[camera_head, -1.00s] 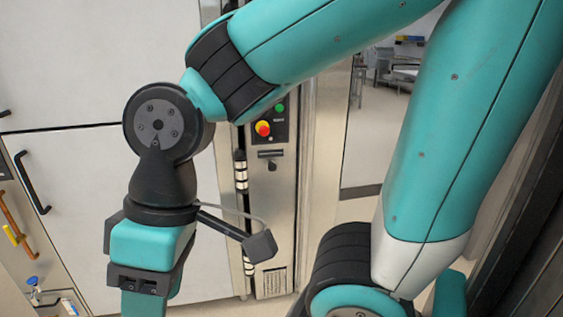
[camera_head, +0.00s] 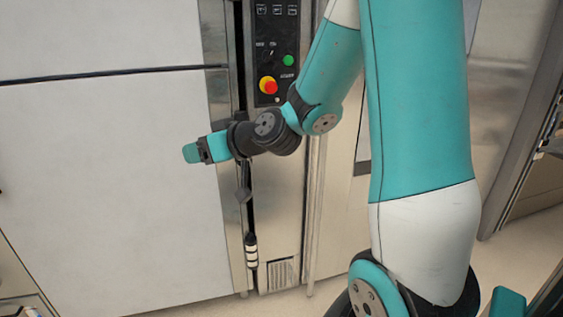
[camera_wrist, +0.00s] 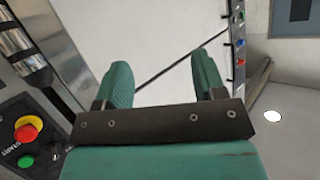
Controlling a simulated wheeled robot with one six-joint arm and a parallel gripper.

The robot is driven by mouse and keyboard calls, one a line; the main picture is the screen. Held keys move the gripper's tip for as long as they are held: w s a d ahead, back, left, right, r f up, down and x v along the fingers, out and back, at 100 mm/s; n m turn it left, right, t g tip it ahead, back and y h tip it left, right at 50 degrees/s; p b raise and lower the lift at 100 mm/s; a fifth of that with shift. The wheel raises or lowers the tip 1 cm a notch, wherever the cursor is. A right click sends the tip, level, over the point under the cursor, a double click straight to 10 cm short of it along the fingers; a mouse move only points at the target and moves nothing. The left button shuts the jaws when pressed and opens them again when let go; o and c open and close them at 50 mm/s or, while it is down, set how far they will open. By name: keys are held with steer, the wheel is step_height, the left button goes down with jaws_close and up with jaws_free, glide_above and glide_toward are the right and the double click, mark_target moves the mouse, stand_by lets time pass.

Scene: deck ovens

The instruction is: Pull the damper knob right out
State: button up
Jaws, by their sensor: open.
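My gripper (camera_head: 194,152) points left in front of the large pale panel in the head view. In the wrist view my gripper (camera_wrist: 162,68) has its two teal fingers well apart with nothing between them. I cannot make out the damper knob for certain in the current views. The part of the steel control column (camera_head: 277,195) just below the buttons is partly covered by my wrist and forearm.
The control panel has a red-and-yellow button (camera_head: 268,86) and a green button (camera_head: 288,60); the red-and-yellow one also shows in the wrist view (camera_wrist: 27,130). A black-and-white fitting (camera_head: 251,250) is low on the column. Open floor (camera_head: 525,235) lies at the right.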

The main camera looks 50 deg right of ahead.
steer(key=s+d+f+m+t+h+b, duration=0.1)
steer(key=s+d+f+m+h+b, duration=0.15)
steer(key=d+f+m+h, duration=0.7)
steer(key=s+d+n+t+h+b, duration=0.15)
steer(key=d+h+b, duration=0.25)
steer(key=d, duration=1.2)
steer(key=p+x, duration=0.5)
steer(key=x, duration=0.1)
steer(key=p+x, duration=0.4)
steer(key=x, duration=0.2)
steer(key=p+x, duration=0.5)
steer(key=x, duration=0.1)
steer(key=shift+f+p, duration=0.3)
steer(key=shift+p, duration=0.05)
steer(key=shift+c, duration=0.2)
